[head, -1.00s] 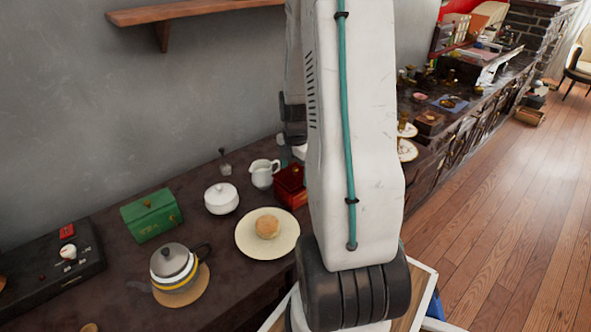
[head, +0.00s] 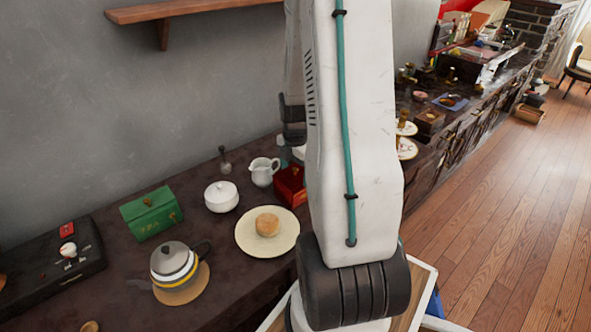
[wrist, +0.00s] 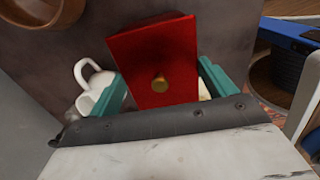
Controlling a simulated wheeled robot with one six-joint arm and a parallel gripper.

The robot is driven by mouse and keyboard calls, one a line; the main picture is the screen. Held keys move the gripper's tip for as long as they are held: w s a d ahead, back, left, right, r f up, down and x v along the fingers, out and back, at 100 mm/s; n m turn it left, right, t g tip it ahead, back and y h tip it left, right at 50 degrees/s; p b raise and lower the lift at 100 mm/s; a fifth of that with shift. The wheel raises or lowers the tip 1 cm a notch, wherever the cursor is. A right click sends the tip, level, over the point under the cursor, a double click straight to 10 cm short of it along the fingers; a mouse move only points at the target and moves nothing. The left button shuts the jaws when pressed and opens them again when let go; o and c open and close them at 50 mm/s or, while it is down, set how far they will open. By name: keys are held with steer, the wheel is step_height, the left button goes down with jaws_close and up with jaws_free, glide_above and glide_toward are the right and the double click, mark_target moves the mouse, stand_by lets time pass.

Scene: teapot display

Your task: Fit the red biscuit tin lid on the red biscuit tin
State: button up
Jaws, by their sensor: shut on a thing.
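The red biscuit tin (head: 287,188) stands on the dark counter in the head view, right of the white jug. My arm hides its right side. In the wrist view, a red lid with a brass knob (wrist: 158,52) lies between the two teal fingers of my gripper (wrist: 168,88), which is shut on it. The lid fills the middle of that view and hides what is under it. I cannot tell whether it touches the tin.
A white jug (head: 263,172) stands close by the tin; it also shows in the wrist view (wrist: 95,84). A lidded white bowl (head: 221,197), a plate (head: 252,245) with a bun, a green box (head: 151,213) and a teapot (head: 172,262) stand further left.

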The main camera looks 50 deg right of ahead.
steer(key=shift+f, duration=0.1)
stand_by(0.3)
steer(key=o, duration=0.9)
steer(key=shift+r, duration=3.5)
